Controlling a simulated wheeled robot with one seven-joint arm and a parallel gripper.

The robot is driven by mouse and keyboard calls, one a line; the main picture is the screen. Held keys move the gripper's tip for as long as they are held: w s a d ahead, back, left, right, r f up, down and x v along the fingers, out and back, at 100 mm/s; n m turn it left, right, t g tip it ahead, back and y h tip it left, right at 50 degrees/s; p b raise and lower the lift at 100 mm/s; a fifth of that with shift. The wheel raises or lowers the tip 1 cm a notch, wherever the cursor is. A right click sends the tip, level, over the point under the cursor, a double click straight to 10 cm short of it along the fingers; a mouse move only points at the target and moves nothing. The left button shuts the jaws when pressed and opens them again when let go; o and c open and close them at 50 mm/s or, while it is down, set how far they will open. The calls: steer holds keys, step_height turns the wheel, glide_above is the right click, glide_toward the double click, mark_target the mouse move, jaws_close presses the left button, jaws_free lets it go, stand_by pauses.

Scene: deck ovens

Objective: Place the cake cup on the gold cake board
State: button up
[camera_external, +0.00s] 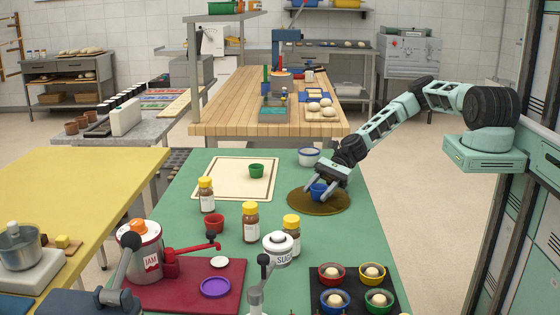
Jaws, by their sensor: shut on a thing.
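The gold cake board (300,203) is a dark gold round disc lying flat on the green table. My gripper (323,187) reaches down over it from the upper right. It is shut on a small blue cake cup (318,190), which is upright over the middle of the board. I cannot tell whether the cup's base touches the board or is just above it. The fingers hide part of the cup. A green cup (257,171) stands on a cream board to the left. A red cup (214,223) stands on the green table nearer the camera.
Several yellow-capped bottles (250,222) stand left of and in front of the gold board. A white bowl (309,157) is just behind it. A black tray (352,294) with filled cups lies in front. The table's right edge is close to the board.

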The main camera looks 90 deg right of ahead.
steer(key=o, duration=1)
steer(key=shift+c, duration=0.2)
